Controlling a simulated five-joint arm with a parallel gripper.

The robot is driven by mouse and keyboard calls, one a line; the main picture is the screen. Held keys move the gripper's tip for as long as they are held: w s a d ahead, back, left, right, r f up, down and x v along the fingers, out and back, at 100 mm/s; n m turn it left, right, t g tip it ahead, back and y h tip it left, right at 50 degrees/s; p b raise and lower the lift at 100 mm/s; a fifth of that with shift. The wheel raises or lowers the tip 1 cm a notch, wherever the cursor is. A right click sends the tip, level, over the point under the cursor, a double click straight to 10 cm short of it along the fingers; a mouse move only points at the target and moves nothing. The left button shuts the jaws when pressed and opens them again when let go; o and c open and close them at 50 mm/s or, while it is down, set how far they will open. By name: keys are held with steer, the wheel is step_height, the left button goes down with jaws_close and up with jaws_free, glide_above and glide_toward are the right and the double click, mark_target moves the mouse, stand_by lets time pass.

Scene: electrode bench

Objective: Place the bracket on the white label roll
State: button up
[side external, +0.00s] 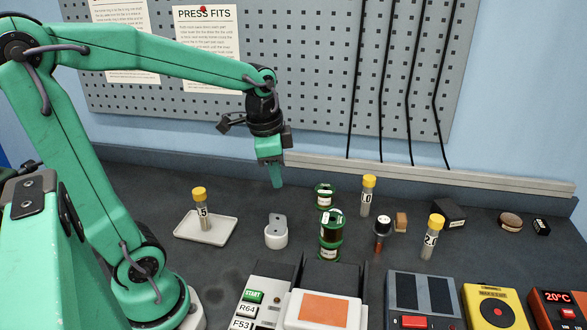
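A small grey piece that looks like the bracket (277,220), with dark spots like holes, sits on top of a short white cylinder that looks like the white label roll (276,241). Together they stand on the dark bench, left of the middle. My gripper (276,184) points down above and slightly behind them in the picture, apart from them. Its fingers overlap in this view, so I cannot tell whether they are open or shut. No held object shows at the fingertips.
A vial stands on a white tray (187,229) to the left. Green-ended spools (331,220), two stacked, stand to the right, with more vials (367,196) and small blocks beyond. Devices (322,308) line the front edge. A pegboard (310,90) is behind.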

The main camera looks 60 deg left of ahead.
steer(key=s+d+r+n+t, duration=0.3)
steer(key=s+d+n, duration=0.2)
steer(key=s, duration=0.3)
steer(key=shift+d+n+t, duration=0.3)
steer(key=shift+d+n, duration=0.05)
steer(key=shift+n, duration=0.05)
